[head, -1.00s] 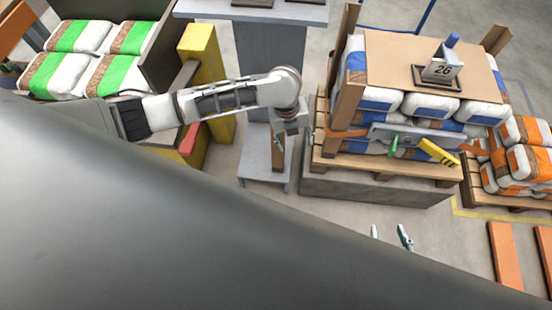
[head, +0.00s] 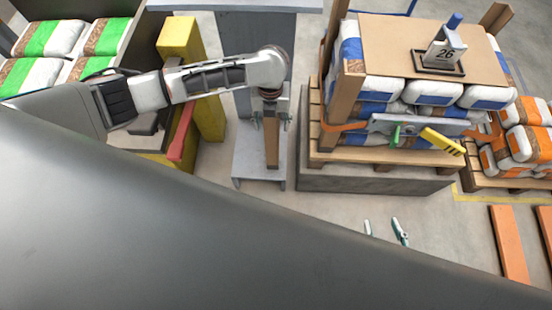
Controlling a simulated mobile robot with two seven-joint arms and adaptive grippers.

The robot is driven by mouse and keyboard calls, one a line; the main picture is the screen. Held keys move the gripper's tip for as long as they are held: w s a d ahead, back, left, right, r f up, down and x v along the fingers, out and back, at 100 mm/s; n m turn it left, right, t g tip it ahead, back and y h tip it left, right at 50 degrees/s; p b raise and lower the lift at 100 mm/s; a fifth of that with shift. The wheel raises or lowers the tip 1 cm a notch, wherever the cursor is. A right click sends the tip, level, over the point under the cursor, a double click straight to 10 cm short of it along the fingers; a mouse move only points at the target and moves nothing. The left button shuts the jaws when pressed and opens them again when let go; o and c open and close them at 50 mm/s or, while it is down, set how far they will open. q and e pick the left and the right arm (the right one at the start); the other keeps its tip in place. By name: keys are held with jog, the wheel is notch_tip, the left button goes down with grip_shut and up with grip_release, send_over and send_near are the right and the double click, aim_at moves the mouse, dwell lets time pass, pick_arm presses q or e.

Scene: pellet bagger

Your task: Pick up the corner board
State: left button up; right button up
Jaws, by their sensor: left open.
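A brown corner board (head: 272,150) stands upright on a low grey stand (head: 247,165) left of the loaded pallet. My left gripper (head: 271,122) points down over its upper part, open, with one finger on each side of the board. Whether the fingers touch it I cannot tell, and the board's top is hidden by the gripper. My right gripper (head: 384,231) shows only its two separated fingertips above the floor, open and empty. Similar brown boards stand at the pallet's corners, one at the front left (head: 344,98).
The pallet load of blue-and-white bags (head: 433,90) has a strap tool with a yellow striped handle (head: 442,141) across its front. A yellow post (head: 205,85) and red bar (head: 182,133) stand left of the stand. Orange-marked bags (head: 520,140) sit at the right.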

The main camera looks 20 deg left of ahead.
aim_at(271, 130)
pick_arm(q)
jog(key=f, duration=0.2)
jog(key=shift+s+f, duration=0.2)
jog(key=shift+f, duration=0.1)
jog(key=shift+f+b, duration=0.4)
jog(key=shift+w+r, duration=0.2)
grip_shut()
pick_arm(e)
jog(key=shift+w+a+r, duration=0.2)
jog(key=shift+w, duration=0.25)
